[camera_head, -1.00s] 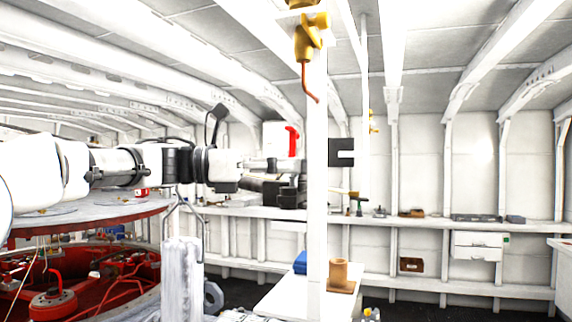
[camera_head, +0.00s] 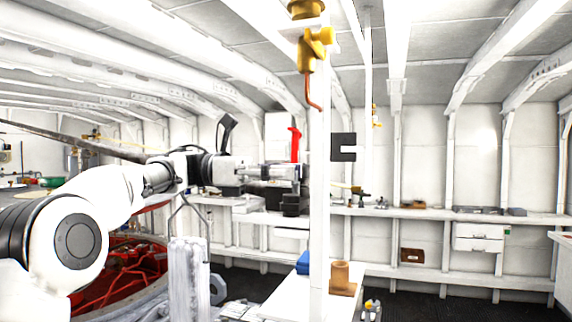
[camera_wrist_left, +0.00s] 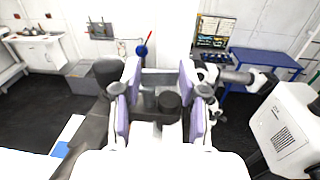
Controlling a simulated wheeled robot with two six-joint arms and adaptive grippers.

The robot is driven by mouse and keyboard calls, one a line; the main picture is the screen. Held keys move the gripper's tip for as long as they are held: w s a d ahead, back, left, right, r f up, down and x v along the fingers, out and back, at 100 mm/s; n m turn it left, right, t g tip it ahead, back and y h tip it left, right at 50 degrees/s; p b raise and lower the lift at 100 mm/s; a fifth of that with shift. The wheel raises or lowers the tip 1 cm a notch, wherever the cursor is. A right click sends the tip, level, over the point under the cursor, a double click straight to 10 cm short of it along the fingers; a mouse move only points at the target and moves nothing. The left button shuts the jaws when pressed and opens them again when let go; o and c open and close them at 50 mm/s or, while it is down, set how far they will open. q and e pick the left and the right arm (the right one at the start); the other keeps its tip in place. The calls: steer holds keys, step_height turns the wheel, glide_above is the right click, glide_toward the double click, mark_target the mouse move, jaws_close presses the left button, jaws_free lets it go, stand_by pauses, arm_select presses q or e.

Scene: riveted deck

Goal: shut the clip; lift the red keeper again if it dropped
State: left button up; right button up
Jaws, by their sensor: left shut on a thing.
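My left gripper (camera_head: 292,180) is beside the left side of the white post, its tip partly hidden by it. In the left wrist view its pale purple pads (camera_wrist_left: 164,105) stand on both sides of a dark part (camera_wrist_left: 168,101), which it is shut on. I cannot tell whether that part belongs to the clip. A red upright piece (camera_head: 295,146), likely the keeper, stands just above the fingers. My right gripper is out of view.
The white post (camera_head: 318,200) stands close to the gripper, with a brass valve (camera_head: 315,48) and copper pipe above. Below are a white table (camera_head: 290,304) with a brown fitting (camera_head: 342,277) and blue block. A long shelf (camera_head: 440,213) runs along the back wall.

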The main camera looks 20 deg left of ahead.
arm_select(q)
steer(key=shift+w+a+r+m+g+p, duration=0.1)
steer(key=shift+r+m+g+p, duration=0.1)
steer(key=shift+m+g+p, duration=0.35)
steer(key=shift+g, duration=0.25)
